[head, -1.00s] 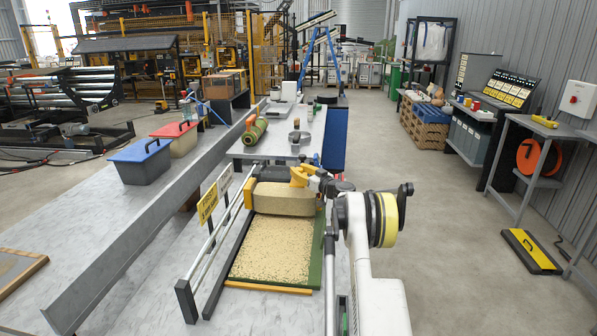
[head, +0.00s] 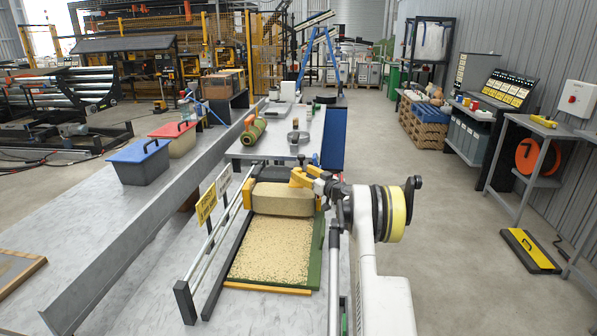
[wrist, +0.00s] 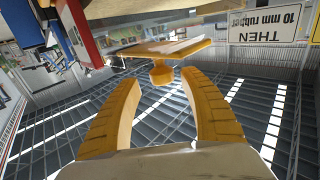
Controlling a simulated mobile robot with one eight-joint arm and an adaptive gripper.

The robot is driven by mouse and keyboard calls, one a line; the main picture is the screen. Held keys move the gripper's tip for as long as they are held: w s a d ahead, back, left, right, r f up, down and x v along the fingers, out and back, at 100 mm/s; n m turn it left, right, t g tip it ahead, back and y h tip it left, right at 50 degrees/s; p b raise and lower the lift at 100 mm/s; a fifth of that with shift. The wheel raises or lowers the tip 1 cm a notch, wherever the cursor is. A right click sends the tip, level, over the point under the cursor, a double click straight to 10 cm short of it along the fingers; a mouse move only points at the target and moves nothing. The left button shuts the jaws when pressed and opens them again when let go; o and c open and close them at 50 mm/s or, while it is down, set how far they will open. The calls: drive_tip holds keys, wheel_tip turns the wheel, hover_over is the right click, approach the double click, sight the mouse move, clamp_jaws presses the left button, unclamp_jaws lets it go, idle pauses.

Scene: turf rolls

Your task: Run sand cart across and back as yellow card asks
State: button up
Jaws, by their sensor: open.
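The sand cart (head: 283,201) is a tan block with a yellow end, standing at the far end of a sand-covered bed (head: 270,250) with a green edge. A yellow card (head: 206,204) stands on the left beside the rails; its words are too small to read. My gripper (head: 298,178) is above the far side of the cart. In the wrist view my gripper (wrist: 160,88) is open, its yellow fingers on either side of a yellow knob (wrist: 162,75) just beyond the tips. No grip on the knob shows.
A white card (wrist: 267,27) reads "THEN 10 mm rubber", upside down in the wrist view. Two metal rails (head: 205,245) run along the bed's left. Blue-lidded (head: 140,160) and red-lidded (head: 175,138) bins stand further left. A bench with green rolls (head: 252,130) lies beyond.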

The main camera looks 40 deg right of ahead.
drive_tip(key=s, duration=0.9)
drive_tip(key=shift+a, duration=0.35)
